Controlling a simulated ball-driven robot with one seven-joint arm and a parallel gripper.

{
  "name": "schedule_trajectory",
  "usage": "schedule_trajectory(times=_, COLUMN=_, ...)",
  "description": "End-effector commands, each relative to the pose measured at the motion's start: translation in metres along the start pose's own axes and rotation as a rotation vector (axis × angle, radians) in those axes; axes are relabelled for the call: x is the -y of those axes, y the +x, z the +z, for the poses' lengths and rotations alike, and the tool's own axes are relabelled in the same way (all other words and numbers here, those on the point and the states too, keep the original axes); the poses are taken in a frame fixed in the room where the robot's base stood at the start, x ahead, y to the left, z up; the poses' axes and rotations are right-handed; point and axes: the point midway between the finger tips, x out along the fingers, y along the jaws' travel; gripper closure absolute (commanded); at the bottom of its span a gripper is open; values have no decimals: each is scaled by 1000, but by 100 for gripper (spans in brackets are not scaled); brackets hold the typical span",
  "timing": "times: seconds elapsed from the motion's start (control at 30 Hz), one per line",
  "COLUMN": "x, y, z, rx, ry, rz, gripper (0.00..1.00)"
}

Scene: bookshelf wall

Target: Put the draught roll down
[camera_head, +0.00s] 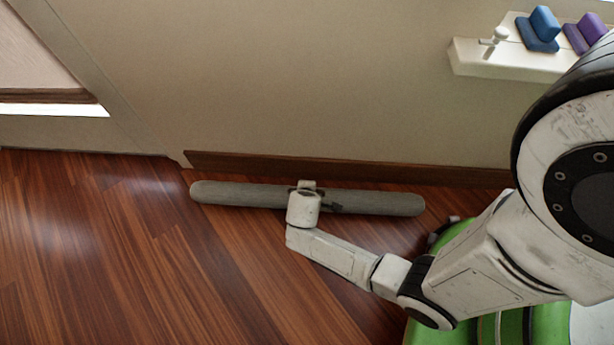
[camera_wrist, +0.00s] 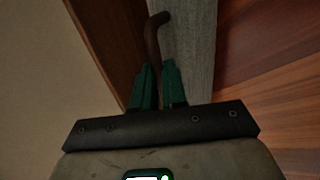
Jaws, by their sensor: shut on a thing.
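The draught roll (camera_head: 245,194) is a long grey fabric cylinder. In the head view it lies level along the foot of the wall, parallel to the skirting board. I cannot tell whether it touches the floor. In the wrist view its grey side (camera_wrist: 194,45) runs beside a thin brown bent handle (camera_wrist: 153,38). My gripper (camera_wrist: 158,82) has green fingers close together, shut on that handle. In the head view my gripper (camera_head: 327,206) is at about the roll's middle, mostly hidden by my wrist.
The brown skirting board (camera_head: 350,171) runs just behind the roll. The wooden floor (camera_head: 130,270) is clear in front and to the left. A door frame (camera_head: 110,80) stands at left. A white wall shelf (camera_head: 480,62) at upper right holds blue and purple objects.

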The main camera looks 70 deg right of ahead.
Motion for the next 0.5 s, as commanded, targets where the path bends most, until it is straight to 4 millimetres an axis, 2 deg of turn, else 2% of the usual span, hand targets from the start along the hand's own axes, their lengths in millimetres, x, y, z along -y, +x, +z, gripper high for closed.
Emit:
schedule_trajectory(times=0.03, x=7, y=12, z=-1, rx=0, ry=-1, rz=1, gripper=100)
schedule_trajectory(times=0.13, x=14, y=22, z=-1, rx=-1, ry=0, rz=2, gripper=100)
schedule_trajectory(times=0.5, x=16, y=24, z=-2, rx=-2, ry=0, rz=3, gripper=100)
